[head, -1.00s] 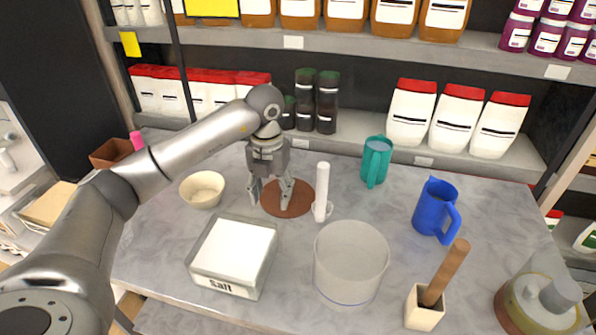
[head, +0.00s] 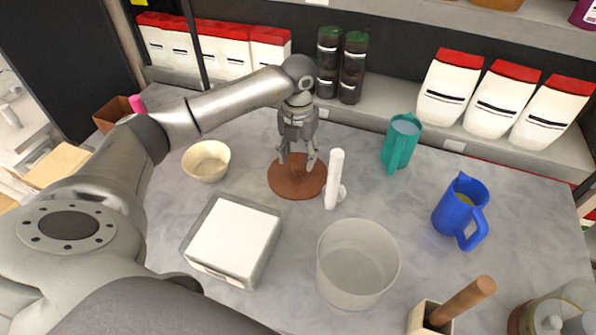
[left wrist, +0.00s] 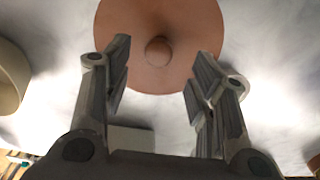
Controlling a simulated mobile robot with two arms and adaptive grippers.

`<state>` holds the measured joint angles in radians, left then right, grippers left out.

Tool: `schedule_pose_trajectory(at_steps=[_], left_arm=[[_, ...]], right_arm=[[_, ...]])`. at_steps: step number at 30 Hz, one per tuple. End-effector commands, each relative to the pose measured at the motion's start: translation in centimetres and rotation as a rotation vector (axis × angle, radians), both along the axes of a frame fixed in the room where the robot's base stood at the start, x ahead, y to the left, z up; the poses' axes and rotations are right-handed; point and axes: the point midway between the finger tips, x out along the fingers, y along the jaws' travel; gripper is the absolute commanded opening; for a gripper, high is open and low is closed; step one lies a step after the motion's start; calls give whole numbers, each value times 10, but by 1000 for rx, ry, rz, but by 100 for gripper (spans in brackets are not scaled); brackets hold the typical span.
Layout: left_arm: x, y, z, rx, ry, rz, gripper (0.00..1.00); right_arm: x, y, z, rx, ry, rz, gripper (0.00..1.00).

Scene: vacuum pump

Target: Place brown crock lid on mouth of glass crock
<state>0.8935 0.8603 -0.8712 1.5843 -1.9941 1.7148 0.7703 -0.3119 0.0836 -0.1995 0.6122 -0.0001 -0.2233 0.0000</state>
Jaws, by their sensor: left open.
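The brown crock lid (head: 296,181) lies flat on the grey counter, a round disc. In the left wrist view the lid (left wrist: 185,30) shows a round knob at its middle. My left gripper (head: 298,162) is open, pointing down above the lid, with the knob between and just beyond its fingertips (left wrist: 158,65). I cannot tell whether any finger touches the lid. The glass crock (head: 358,268) stands upright at the front middle of the counter, its mouth open and uncovered, apart from the lid. My right gripper is not in view.
A white upright cylinder (head: 334,180) stands close to the lid's right edge. A cream bowl (head: 206,162) is left of the lid and a white salt box (head: 234,240) in front. Teal (head: 401,145) and blue jugs (head: 458,210) stand right. Shelves (head: 385,115) run behind.

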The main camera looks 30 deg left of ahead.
Motion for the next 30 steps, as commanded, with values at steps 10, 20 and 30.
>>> schedule_pose_trajectory(at_steps=[10, 20, 30], left_arm=[[0, 2, -43, 1, 3, 0, 52], [1, 2, -50, 1, 0, -1, 50], [1, 3, -50, 1, 0, -1, 6]], right_arm=[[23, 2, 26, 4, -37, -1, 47], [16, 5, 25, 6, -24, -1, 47], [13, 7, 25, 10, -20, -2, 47]])
